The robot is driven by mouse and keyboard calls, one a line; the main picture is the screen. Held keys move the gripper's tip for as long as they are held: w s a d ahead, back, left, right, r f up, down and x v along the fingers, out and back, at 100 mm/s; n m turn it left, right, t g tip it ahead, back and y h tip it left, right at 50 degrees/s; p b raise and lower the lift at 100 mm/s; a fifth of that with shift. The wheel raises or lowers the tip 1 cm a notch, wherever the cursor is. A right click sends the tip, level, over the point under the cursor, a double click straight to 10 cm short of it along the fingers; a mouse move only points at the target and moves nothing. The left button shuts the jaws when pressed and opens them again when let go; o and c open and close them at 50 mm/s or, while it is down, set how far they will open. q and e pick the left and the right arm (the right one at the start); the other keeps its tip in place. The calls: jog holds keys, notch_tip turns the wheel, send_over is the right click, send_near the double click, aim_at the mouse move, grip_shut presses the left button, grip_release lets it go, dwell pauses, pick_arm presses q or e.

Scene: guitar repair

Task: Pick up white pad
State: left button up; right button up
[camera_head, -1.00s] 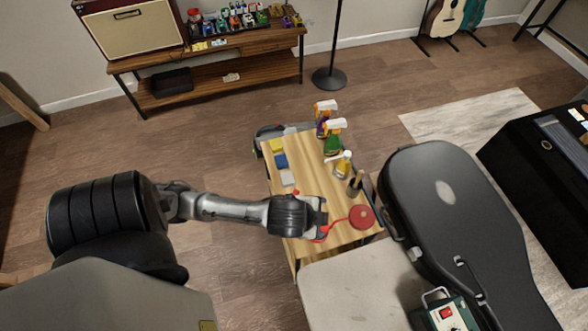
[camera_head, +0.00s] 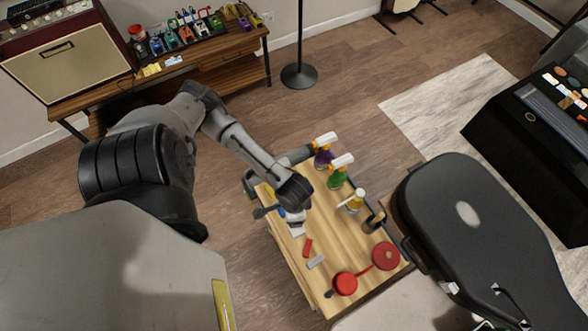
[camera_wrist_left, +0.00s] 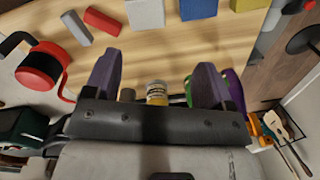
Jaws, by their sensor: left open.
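The white pad (camera_head: 298,230) lies on the wooden table, partly covered by my left gripper in the head view. In the left wrist view the pad (camera_wrist_left: 145,13) shows pale grey-white at the top edge, partly cut off. My left gripper (camera_head: 280,212) is over the pad end of the table. In the wrist view its fingers (camera_wrist_left: 156,60) are spread with nothing between them, and the pad lies beyond the fingertips, apart from them. A blue pad (camera_wrist_left: 198,8) and a yellow pad (camera_wrist_left: 248,4) lie beside it in a row. My right gripper is not in view.
The wooden table (camera_head: 345,238) also holds a red block (camera_head: 308,248), a grey block (camera_head: 316,262), red round items (camera_head: 386,256) and spray bottles (camera_head: 338,172) along the far side. A black guitar case (camera_head: 478,235) stands to the right.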

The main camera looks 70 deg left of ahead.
pick_arm(q)
jog(key=f+n, duration=0.1)
jog(key=f, duration=0.2)
jog(key=d+f+n+b, duration=0.1)
jog(key=f, duration=0.2)
jog(key=f+n, duration=0.1)
jog(key=f, duration=0.2)
jog(key=shift+w+d+f+b, duration=0.1)
jog(key=shift+d+f+b, duration=0.1)
jog(key=shift+d+b, duration=0.1)
jog(key=shift+f+b, duration=0.35)
jog(key=shift+f, duration=1.9)
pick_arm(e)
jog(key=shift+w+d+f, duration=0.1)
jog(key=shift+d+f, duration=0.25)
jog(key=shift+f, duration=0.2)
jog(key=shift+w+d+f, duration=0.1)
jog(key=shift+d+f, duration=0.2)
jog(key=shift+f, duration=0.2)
pick_arm(q)
jog(key=c, duration=0.7)
jog(key=shift+o, duration=0.2)
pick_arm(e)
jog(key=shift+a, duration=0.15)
pick_arm(q)
jog(key=shift+r, duration=0.1)
